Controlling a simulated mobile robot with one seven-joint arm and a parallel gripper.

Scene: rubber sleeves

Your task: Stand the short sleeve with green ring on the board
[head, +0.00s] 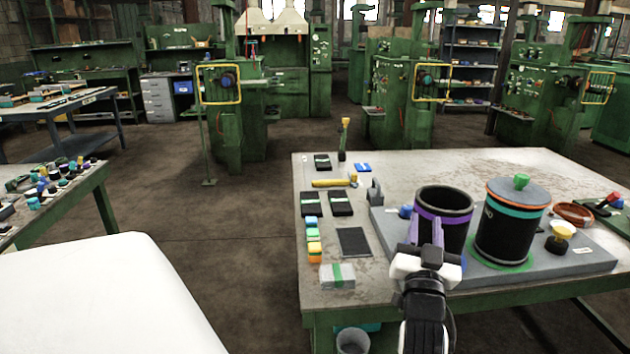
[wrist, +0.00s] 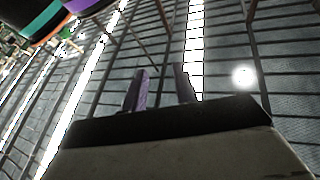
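The grey board (head: 578,266) lies on the table's right part. A black sleeve with a purple ring (head: 457,236) stands upright on it. A taller black cylinder with a teal ring (head: 506,238) and a lid with a green knob stands to its right, on a green circle (head: 530,264). I cannot clearly make out a short sleeve with a green ring. My gripper (head: 426,232) points upward in front of the purple-ringed sleeve and hides part of it. In the wrist view, its two purple fingers (wrist: 162,85) are apart with nothing between them.
On the table's left (head: 310,285) lie dark pads (head: 354,241), coloured blocks (head: 313,238), a yellow-handled tool (head: 332,183) and a grey bundle with a green band (head: 338,277). The table's back middle is clear.

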